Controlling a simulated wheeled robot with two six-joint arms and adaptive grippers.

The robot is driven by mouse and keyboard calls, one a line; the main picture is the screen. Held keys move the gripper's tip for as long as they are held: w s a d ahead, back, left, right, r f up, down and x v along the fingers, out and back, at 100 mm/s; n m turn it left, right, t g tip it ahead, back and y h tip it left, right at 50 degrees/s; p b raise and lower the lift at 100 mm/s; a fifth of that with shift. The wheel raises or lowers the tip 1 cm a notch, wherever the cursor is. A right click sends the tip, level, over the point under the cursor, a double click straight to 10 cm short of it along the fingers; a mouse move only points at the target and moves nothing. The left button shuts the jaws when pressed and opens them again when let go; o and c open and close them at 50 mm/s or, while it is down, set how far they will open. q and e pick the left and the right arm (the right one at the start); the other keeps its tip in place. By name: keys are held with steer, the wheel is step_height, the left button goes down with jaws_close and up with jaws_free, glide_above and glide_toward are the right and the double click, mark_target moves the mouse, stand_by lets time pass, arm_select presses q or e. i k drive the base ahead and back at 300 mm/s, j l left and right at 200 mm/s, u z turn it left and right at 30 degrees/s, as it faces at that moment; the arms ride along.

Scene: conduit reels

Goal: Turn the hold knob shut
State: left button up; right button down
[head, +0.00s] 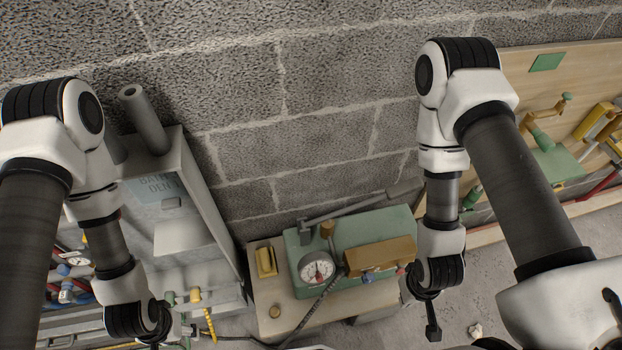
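A green pump unit (348,237) with a round dial gauge (316,269) and a brass block (378,257) sits on a pale stand. Two small knobs show at the front of the brass block, one blue (367,277) and one red (400,271). I cannot tell which is the hold knob. My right gripper (433,328) points down just right of the brass block, apart from the knobs in the picture; its fingers are too foreshortened to read. My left gripper (160,338) is at the bottom edge left of the stand, partly cut off, its fingers unclear.
A long lever (345,216) lies across the pump's back. A dark hose (318,305) runs from near the gauge to the lower left. A grey cabinet (212,205) stands left, with small valves beside my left gripper. A wooden board (545,85) with green and yellow fittings is at right.

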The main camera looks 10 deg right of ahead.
mark_target(368, 277)
steer(key=z, duration=0.7)
steer(key=k+l+z, duration=0.15)
steer(key=k+l, duration=0.05)
steer(key=k, duration=0.1)
